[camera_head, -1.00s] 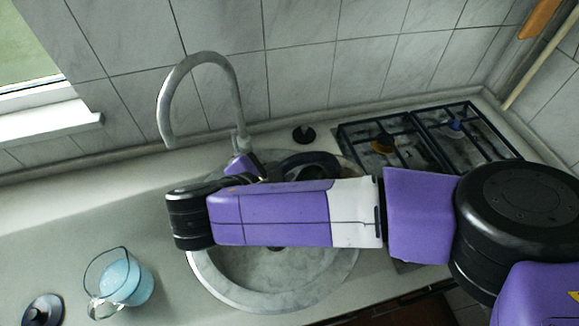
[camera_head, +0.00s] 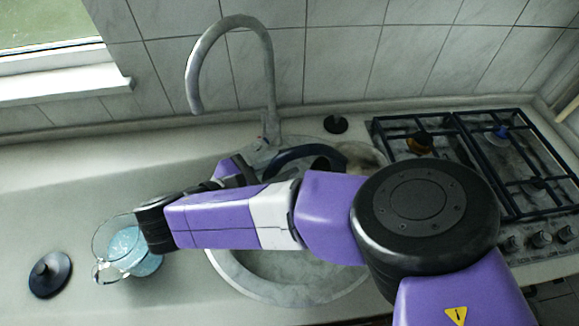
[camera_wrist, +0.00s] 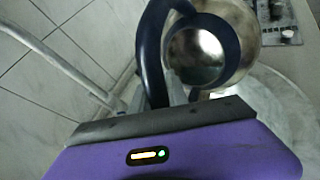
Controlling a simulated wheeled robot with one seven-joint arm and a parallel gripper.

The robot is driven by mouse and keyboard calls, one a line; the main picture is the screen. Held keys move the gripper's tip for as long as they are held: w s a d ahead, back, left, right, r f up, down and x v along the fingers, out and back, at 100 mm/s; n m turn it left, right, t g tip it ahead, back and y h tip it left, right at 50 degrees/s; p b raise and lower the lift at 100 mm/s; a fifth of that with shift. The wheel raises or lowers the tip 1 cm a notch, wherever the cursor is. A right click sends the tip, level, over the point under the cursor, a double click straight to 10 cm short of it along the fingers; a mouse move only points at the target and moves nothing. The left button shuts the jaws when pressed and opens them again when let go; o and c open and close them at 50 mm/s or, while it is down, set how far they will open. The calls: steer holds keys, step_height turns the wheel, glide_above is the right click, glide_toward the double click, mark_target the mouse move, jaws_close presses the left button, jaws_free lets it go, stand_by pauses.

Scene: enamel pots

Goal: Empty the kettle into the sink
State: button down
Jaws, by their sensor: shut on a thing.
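The kettle has a dark blue handle (camera_head: 305,153) and a cream body (camera_head: 362,156), seen over the back of the sink in the head view. My arm hides much of it. In the wrist view the kettle's open mouth (camera_wrist: 200,55) shows a shiny metal inside, with no lid on it and no water that I can make out. My gripper (camera_wrist: 178,95) is shut on the handle, which rises between its fingers. The round grey sink (camera_head: 262,288) lies below, partly covered by my arm. I cannot tell the kettle's exact tilt.
The tall curved tap (camera_head: 270,85) stands behind the sink, left of the kettle. A glass jug (camera_head: 125,258) of blue liquid stands left, close to my arm in the picture. A dark lid (camera_head: 50,275) lies further left. A gas hob (camera_head: 475,150) is at the right.

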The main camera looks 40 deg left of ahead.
steer(key=shift+s+a+f+t, duration=0.25)
steer(key=shift+s+a+t, duration=0.05)
steer(key=shift+s+a, duration=0.1)
steer(key=shift+s+a+f+n+t+h+p, duration=0.35)
steer(key=shift+s+a+n+t, duration=0.1)
steer(key=shift+s+t, duration=0.1)
steer(key=shift+s+a+f+n+t+h+p, duration=0.25)
steer(key=shift+s+a+f+n+t+p, duration=0.35)
steer(key=shift+s+a+f+t, duration=0.35)
steer(key=shift+s, duration=0.15)
steer(key=shift+r, duration=0.1)
stand_by(2.4)
